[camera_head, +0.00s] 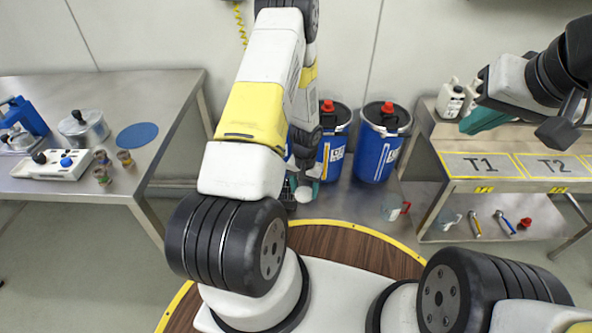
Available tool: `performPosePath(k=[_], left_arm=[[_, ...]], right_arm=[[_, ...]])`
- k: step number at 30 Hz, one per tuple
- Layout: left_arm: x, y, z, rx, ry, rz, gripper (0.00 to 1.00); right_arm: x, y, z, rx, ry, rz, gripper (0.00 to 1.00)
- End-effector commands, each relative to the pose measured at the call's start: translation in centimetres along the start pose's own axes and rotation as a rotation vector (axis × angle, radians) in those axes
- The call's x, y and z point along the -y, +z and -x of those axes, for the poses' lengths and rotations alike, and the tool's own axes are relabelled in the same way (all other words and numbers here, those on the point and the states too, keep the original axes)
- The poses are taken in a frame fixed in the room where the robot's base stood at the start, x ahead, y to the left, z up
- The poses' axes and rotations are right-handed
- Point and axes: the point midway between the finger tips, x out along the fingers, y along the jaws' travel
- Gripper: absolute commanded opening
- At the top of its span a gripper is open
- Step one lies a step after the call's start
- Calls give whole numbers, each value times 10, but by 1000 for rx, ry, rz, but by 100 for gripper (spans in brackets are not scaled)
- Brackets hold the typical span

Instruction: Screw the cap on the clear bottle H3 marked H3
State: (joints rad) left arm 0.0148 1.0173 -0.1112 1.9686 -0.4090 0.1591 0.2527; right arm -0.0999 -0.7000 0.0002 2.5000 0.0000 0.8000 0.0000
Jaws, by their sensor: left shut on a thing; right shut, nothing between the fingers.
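My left gripper (303,191) hangs low in the middle, beyond my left forearm, in front of the blue drums. It is shut on a small pale thing, largely hidden by the gripper; I cannot tell if it is the cap. My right gripper (484,120) is shut and empty, its teal fingers above the left end of the right bench. I cannot make out a clear bottle marked H3. Two white bottles, one (450,99) left of the other (471,97), stand behind the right gripper; their labels are too small to read.
Two blue drums (378,150) with red caps stand at the wall. The left table (180,95) carries a pot (84,130) and several small jars.

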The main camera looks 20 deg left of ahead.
Motion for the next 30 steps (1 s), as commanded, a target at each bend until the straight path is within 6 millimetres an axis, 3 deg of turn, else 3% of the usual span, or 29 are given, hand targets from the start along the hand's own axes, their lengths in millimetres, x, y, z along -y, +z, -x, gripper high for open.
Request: performPosePath(k=[1,6,9,12,17,25,30], left_arm=[[0,-10,34,-12,0,18,22],[-8,-14,125,-9,0,58,22],[-13,-9,166,-7,0,71,22],[-18,-3,194,-4,0,74,22],[-22,3,213,1,0,79,22],[-22,3,215,2,-1,79,22],[-22,3,214,1,-2,79,22]], right_arm=[[0,0,0,0,0,0,0],[0,0,0,0,0,0,0],[0,0,0,0,0,0,0],[0,0,0,0,0,0,0],[0,0,0,0,0,0,0],[0,0,0,0,0,0,0],[0,0,0,0,0,0,31]])
